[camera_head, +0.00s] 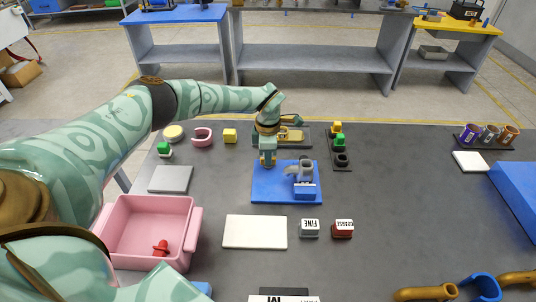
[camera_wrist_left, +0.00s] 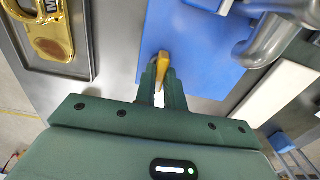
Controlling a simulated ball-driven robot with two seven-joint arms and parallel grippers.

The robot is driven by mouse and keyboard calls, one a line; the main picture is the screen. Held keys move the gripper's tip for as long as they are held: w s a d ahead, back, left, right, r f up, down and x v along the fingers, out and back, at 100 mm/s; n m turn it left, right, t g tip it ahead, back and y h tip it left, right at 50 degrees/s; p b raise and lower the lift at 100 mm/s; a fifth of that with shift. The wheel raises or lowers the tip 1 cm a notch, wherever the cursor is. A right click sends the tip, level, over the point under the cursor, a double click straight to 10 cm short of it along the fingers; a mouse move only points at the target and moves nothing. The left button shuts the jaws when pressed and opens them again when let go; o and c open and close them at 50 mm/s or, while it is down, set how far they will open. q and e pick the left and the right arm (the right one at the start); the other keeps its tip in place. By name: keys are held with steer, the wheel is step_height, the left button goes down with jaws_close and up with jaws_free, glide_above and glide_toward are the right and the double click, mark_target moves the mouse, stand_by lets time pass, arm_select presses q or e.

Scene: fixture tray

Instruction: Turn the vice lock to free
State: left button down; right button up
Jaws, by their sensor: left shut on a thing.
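The vice is a blue base plate (camera_head: 262,194) with a grey body (camera_head: 305,172) and a blue block at its right side, in the middle of the table. My left gripper (camera_head: 267,164) points down over the plate's upper left part. In the left wrist view, the gripper (camera_wrist_left: 162,82) is shut on a small yellow lever (camera_wrist_left: 162,60), which looks like the vice lock. The lever stands over the blue plate (camera_wrist_left: 190,45), and the grey vice body (camera_wrist_left: 275,42) is to its right. The fingers hide the lever's lower end. My right gripper is out of view.
A brass plate-like piece (camera_head: 291,135) lies in a grey tray just behind my left gripper. A pink bin (camera_head: 190,225) with a red piece stands front left. A white pad (camera_head: 255,232) and labelled FINE (camera_head: 310,229) and COARSE (camera_head: 343,229) blocks lie in front of the vice.

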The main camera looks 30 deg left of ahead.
arm_select(q)
steer(key=shift+m, duration=0.3)
steer(key=c, duration=1.5)
jaws_free()
step_height(320, 180, up, 16)
steer(key=p, duration=0.2)
steer(key=shift+r+p, duration=0.2)
steer(key=shift+p, duration=0.2)
steer(key=shift+f, duration=0.1)
